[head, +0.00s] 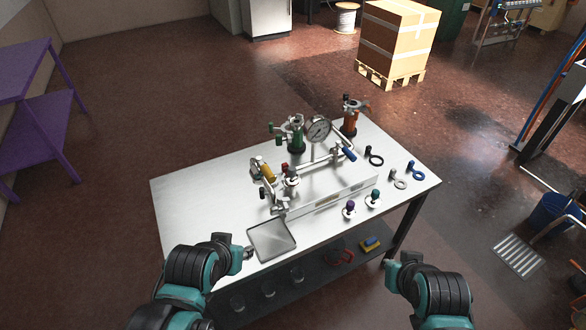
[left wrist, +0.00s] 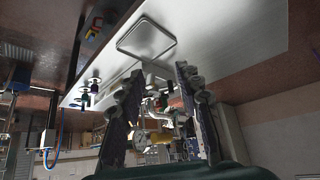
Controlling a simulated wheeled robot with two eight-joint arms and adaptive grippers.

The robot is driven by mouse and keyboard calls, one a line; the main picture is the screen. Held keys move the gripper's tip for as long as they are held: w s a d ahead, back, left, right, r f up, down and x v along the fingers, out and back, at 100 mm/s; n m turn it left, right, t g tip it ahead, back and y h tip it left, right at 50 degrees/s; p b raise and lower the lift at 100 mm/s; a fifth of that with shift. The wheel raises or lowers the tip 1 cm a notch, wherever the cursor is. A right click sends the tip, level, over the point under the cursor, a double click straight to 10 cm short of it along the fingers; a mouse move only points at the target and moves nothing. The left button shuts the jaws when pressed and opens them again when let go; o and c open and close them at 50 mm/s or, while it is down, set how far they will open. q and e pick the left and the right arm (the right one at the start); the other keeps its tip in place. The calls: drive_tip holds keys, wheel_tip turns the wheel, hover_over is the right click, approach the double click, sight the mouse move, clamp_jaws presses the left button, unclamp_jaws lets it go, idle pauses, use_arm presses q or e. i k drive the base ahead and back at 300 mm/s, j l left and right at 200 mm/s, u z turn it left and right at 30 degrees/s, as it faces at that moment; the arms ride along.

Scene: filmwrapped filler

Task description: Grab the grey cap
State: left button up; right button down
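The grey cap appears to be the grey piece with a ring (head: 399,183) lying on the right part of the white table (head: 215,195), between a black ringed piece (head: 376,160) and a blue ringed piece (head: 416,175). I cannot make it out in the left wrist view. My left gripper (head: 248,253) is at the table's front left, beside the tray, far from the grey piece. In the left wrist view its two fingers (left wrist: 160,105) stand apart with nothing clearly held. My right gripper (head: 391,264) is in front of the table's right side; its fingers are too small to judge.
A shallow grey tray (head: 272,239) lies at the front edge. A valve and gauge assembly (head: 318,130) stands mid-table behind a long pale block (head: 330,198). Purple (head: 350,207) and teal (head: 375,195) knobs stand in front of the grey piece. The table's left part is clear.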

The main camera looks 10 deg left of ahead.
sight(292, 178)
drive_tip(key=i+l+z, duration=0.1)
drive_tip(key=i+l, duration=0.3)
drive_tip(key=i+l+z, duration=0.1)
drive_tip(key=i+l, duration=0.25)
drive_tip(key=l, duration=0.25)
